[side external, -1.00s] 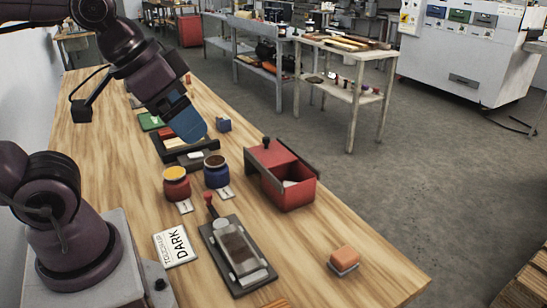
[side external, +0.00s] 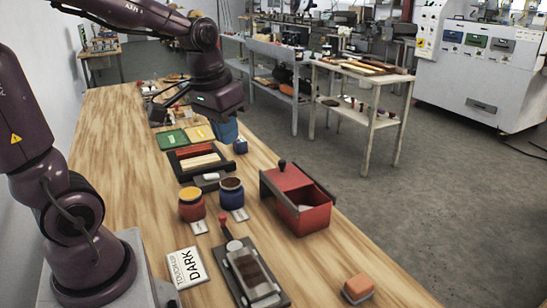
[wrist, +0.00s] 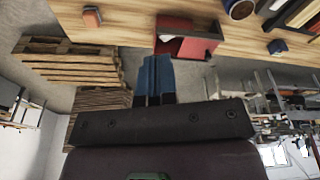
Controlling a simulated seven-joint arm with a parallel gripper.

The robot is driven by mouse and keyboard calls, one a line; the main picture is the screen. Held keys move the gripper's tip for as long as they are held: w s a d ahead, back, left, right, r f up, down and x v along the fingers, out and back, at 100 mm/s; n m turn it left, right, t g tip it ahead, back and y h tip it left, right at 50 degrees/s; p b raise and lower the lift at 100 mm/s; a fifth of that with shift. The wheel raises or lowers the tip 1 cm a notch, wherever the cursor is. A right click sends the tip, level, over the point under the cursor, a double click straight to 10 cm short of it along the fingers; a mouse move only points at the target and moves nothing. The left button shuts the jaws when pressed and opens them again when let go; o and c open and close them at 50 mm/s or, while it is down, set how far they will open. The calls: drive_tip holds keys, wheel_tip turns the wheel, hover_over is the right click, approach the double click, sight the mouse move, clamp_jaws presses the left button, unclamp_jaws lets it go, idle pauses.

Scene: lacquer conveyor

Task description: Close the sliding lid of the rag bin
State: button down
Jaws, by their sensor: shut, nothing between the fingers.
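The rag bin (side external: 303,222) is a red box with dark side rails on the right edge of the wooden bench. Its red sliding lid (side external: 290,178) has a black knob (side external: 282,163) and covers the far part. The near part is open, with something pale inside. My gripper (side external: 226,131) has blue fingers and is beyond and left of the bin, partly hidden by my wrist. In the wrist view my gripper (wrist: 154,62) is shut and empty, with its tips pointing towards the bin (wrist: 197,47), apart from it as far as I can tell.
Yellow (side external: 191,205) and dark-topped (side external: 231,192) jars stand left of the bin. A dark tray with a red-knobbed tool (side external: 250,270) and an orange block (side external: 358,287) lie nearer. A small blue object (side external: 240,146) stands beyond. Bench between bin and block is clear.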

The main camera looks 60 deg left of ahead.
drive_tip(key=w+a+f+t+h, duration=0.15)
drive_tip(key=w+a+f, duration=0.3)
drive_tip(key=a, duration=0.45)
drive_tip(key=w+a+f+n+h, duration=0.15)
drive_tip(key=w+a+f, duration=0.35)
drive_tip(key=a, duration=0.5)
drive_tip(key=w+a+f+h, duration=0.25)
drive_tip(key=a+f, duration=0.35)
drive_tip(key=a, duration=0.3)
drive_tip(key=w+a+r+m+t, duration=0.2)
drive_tip(key=w+a+r+m, duration=0.1)
drive_tip(key=shift+m+y, duration=0.25)
drive_tip(key=shift+m, duration=0.2)
drive_tip(key=shift+w+d+f, duration=0.95)
drive_tip(key=shift+d+f, duration=0.4)
drive_tip(key=shift+w+d+f, duration=0.95)
drive_tip(key=shift+d+f, duration=0.35)
drive_tip(key=shift+f, duration=0.1)
drive_tip(key=shift+w+d+f, duration=0.95)
drive_tip(key=shift+d+f, duration=0.4)
approach(300, 185)
drive_tip(key=x, duration=0.4)
drive_tip(key=shift+w+f, duration=0.2)
drive_tip(key=shift+f, duration=0.05)
